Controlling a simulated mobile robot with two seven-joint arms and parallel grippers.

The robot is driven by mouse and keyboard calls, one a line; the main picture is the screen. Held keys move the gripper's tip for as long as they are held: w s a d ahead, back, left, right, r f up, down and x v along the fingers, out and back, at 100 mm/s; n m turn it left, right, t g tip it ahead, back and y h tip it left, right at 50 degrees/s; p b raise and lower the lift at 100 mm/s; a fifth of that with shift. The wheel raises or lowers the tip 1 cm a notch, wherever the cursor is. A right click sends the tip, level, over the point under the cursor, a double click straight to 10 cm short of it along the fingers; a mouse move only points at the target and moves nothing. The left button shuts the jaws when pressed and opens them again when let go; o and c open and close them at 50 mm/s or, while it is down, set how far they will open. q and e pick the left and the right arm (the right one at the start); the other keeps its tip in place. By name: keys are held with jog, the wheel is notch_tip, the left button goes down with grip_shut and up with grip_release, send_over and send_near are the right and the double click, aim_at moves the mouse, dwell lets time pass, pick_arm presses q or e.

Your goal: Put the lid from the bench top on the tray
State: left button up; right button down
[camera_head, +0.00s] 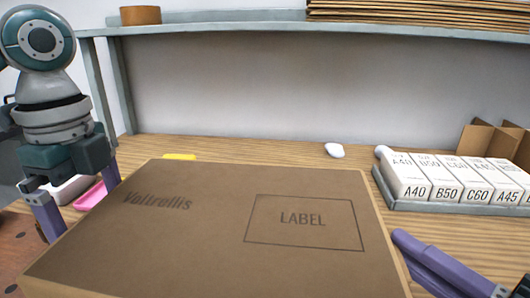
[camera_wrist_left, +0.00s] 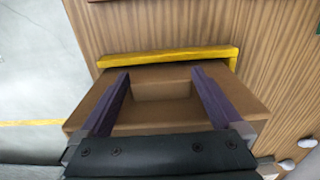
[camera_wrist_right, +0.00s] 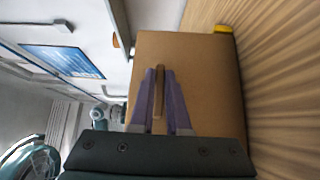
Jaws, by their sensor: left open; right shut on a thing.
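The lid (camera_head: 205,235) is a large brown cardboard panel printed "LABEL", in front of me in the head view. My right gripper (camera_head: 402,240) is shut on its right edge; the right wrist view shows the fingers (camera_wrist_right: 160,74) pinching the edge of the cardboard (camera_wrist_right: 205,70). My left gripper (camera_head: 80,212) is open at the lid's left side, fingers pointing down. In the left wrist view its spread fingers (camera_wrist_left: 160,74) are over a brown cardboard piece (camera_wrist_left: 160,112) with a recess. I cannot tell whether that is the tray or the lid. The lid hides the bench behind it.
A yellow strip (camera_head: 180,156) shows behind the lid. A grey holder (camera_head: 440,207) with several labelled white boxes stands at right. A pink tray (camera_head: 90,196) is at left. A white pebble-like item (camera_head: 334,150) lies at the back. Bench between them is clear.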

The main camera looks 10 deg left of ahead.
pick_arm(q)
notch_tip(320, 180, up, 12)
jog(key=p, duration=0.2)
pick_arm(e)
notch_tip(320, 180, up, 2)
jog(key=shift+r, duration=0.1)
pick_arm(q)
jog(key=shift+f, duration=0.1)
pick_arm(e)
jog(key=c, duration=0.8)
grip_release()
pick_arm(q)
jog(key=shift+f+b, duration=0.3)
jog(key=shift+b, duration=0.05)
pick_arm(e)
jog(key=v, duration=1)
pick_arm(q)
notch_tip(320, 180, up, 16)
jog(key=p, duration=1.6)
pick_arm(e)
notch_tip(320, 180, up, 16)
jog(key=shift+r, duration=0.1)
